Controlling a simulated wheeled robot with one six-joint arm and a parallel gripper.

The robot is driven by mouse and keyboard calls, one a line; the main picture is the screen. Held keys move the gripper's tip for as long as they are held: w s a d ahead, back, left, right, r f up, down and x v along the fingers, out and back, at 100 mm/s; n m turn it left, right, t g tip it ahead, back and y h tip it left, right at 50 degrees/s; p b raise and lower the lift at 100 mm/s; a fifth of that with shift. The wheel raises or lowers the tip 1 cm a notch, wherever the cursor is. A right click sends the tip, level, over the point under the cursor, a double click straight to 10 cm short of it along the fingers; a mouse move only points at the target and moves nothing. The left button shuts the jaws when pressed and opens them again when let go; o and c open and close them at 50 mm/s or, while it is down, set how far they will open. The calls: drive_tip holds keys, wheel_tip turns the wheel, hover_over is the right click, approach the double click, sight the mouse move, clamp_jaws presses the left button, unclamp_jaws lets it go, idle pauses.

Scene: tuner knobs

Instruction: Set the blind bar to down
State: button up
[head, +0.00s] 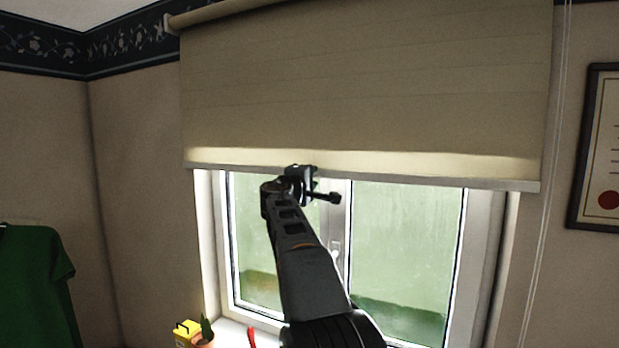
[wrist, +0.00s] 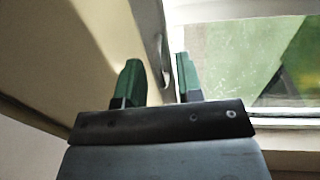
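The blind bar (head: 380,178) is the pale strip along the lower edge of the beige roller blind (head: 370,80). The blind covers the upper part of the window, and the bar hangs near the top of the visible glass. My gripper (head: 303,176) overlaps the bar left of its middle in the head view and hides a short part of it. In the wrist view my gripper (wrist: 158,78) has its two green fingers apart, with a pale strip visible beyond the gap. I cannot tell whether the fingers touch the bar or whether it lies between them.
The window (head: 405,250) has a centre post with a handle (head: 337,252). A cord (head: 545,200) hangs at the right, beside a framed certificate (head: 603,150). A yellow object (head: 184,335) and a potted plant (head: 206,338) stand on the sill. A green shirt (head: 35,285) hangs at left.

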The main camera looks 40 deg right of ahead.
clamp_jaws()
idle(0.3)
drive_tip(key=shift+f, duration=0.1)
